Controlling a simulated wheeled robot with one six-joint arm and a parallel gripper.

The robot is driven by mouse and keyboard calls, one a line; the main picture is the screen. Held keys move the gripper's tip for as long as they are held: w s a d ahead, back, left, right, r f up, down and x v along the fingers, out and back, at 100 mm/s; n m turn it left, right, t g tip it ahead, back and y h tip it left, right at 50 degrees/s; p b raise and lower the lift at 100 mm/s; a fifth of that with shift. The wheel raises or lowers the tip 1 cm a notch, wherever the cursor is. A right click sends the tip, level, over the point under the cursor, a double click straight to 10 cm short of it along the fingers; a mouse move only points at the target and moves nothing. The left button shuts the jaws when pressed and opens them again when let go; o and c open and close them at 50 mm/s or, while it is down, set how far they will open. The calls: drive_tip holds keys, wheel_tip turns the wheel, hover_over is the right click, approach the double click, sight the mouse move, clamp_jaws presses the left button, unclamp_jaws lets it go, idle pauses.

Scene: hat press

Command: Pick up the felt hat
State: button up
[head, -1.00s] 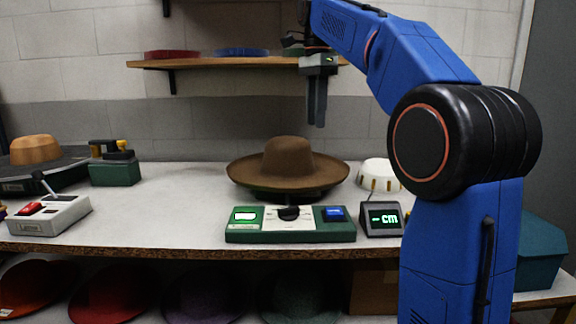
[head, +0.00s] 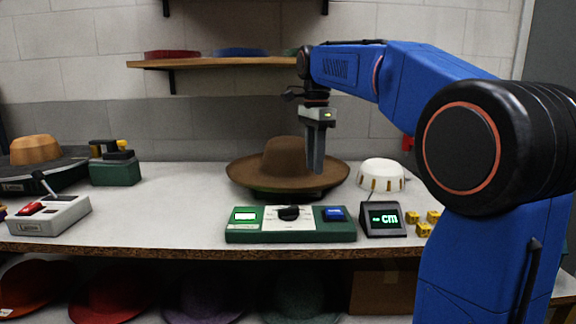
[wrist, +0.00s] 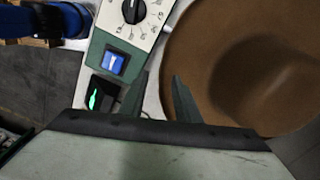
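The brown felt hat (head: 288,163), with a wide brim and rounded crown, sits upright on a dark round stand on the bench. In the head view my gripper (head: 316,171) points down, with its fingertips overlapping the right part of the brim. In the wrist view my gripper (wrist: 160,76) has its two fingers apart with nothing held between them. The hat (wrist: 225,85) fills the upper right there, its brim edge close to the right finger. Whether the fingers touch the brim I cannot tell.
A green control box (head: 290,224) with a dial stands in front of the hat. A wooden shelf (head: 215,63) hangs above.

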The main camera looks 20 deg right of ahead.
sight(314, 182)
drive_tip(key=shift+f, duration=2.35)
drive_tip(key=shift+c, duration=0.6)
clamp_jaws()
drive_tip(key=shift+r, duration=0.15)
